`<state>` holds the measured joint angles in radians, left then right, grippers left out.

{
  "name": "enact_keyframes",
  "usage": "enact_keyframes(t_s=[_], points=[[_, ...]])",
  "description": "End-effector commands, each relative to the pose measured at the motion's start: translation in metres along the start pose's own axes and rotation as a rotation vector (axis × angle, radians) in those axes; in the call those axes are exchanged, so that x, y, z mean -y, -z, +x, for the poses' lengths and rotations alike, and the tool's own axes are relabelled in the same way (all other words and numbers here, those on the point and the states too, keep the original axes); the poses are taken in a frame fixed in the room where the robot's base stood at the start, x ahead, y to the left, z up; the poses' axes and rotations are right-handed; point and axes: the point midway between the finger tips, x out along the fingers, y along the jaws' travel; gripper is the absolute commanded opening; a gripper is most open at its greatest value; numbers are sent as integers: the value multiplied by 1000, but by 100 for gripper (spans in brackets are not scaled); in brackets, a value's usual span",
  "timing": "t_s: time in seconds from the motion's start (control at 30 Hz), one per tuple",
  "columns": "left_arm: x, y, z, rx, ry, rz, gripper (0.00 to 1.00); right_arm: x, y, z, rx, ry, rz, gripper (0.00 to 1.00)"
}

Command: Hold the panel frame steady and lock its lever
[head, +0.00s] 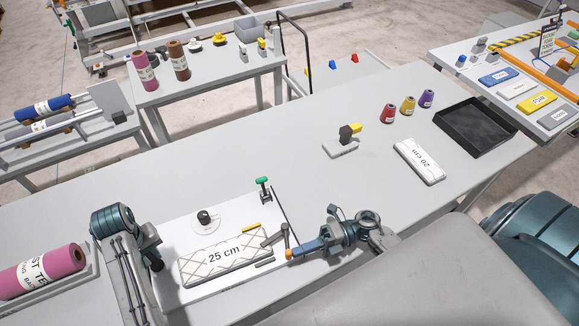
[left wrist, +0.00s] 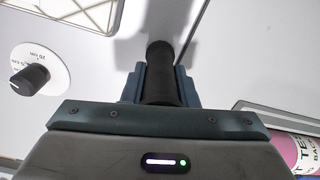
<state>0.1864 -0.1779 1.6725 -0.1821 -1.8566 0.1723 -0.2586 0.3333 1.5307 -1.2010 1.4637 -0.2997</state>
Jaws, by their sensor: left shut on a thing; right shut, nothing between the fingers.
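The white panel frame (head: 172,222) lies on the table at front left, with a quilted panel marked "25 cm" (head: 224,256) on it. A black upright handle (left wrist: 160,75) at its left side is between the fingers of my left gripper (head: 155,259), which is shut on it. A dark grey lever (head: 274,237) stands at the frame's right edge. My right gripper (head: 291,252) is shut and empty close beside the lever. An orange tip shows there; I cannot tell whether the gripper touches the lever.
A dial knob (head: 204,216) and a green-topped post (head: 263,186) stand by the panel. A pink roll (head: 43,272) lies at left. A "20 cm" panel (head: 419,161), spools (head: 408,105) and a black tray (head: 475,126) are at right.

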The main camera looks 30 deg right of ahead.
Motion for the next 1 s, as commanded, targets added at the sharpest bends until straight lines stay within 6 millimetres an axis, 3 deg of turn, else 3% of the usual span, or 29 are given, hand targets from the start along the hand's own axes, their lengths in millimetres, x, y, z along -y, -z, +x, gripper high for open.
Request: enact_keyframes(t_s=[0.27, 0.63, 0.77, 1.0], points=[[0, -4, 6, 13, 2, 0, 0, 1, 2, 20, 101, -3, 1, 0], [0, -3, 5, 11, 1, -1, 0, 1, 3, 19, 98, -1, 2, 0], [0, -3, 5, 11, 1, -1, 0, 2, 6, 7, 98, 3, 2, 0], [0, -3, 5, 10, 1, 0, 0, 2, 18, -43, 97, 5, 3, 0]])
